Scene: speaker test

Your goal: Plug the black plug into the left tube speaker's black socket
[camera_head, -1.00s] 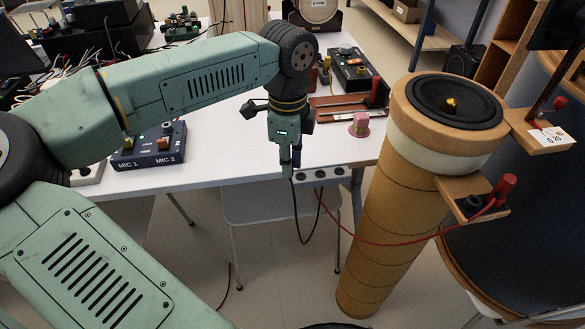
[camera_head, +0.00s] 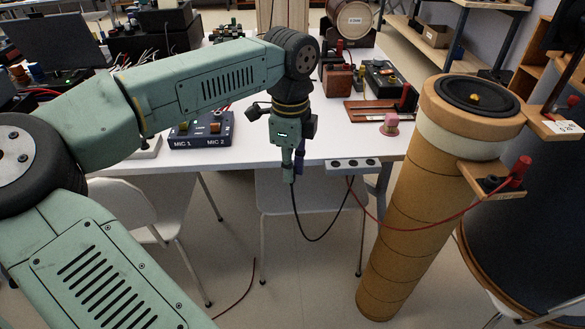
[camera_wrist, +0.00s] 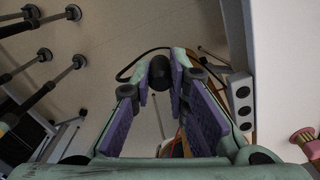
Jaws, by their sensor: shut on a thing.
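My gripper (camera_head: 293,170) points down in front of the white table's edge. It is shut on the black plug (camera_wrist: 159,72), which sits between the purple finger pads in the wrist view. In the head view the fingers mostly hide the plug, and its black cable (camera_head: 312,240) hangs in a loop toward the table edge. The tan tube speaker (camera_head: 405,210) stands on the floor to the right of my gripper, clearly apart. Its small wooden ledge holds a black socket (camera_head: 490,183) and a red plug (camera_head: 519,168) with a red cable.
The white table (camera_head: 245,155) carries a MIC box (camera_head: 200,130), a pink spool (camera_head: 389,124) and other gear. A socket strip (camera_head: 353,164) is at its front edge, also in the wrist view (camera_wrist: 242,100). A white chair (camera_head: 130,205) stands below. A large dark rounded object (camera_head: 525,245) is right of the speaker.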

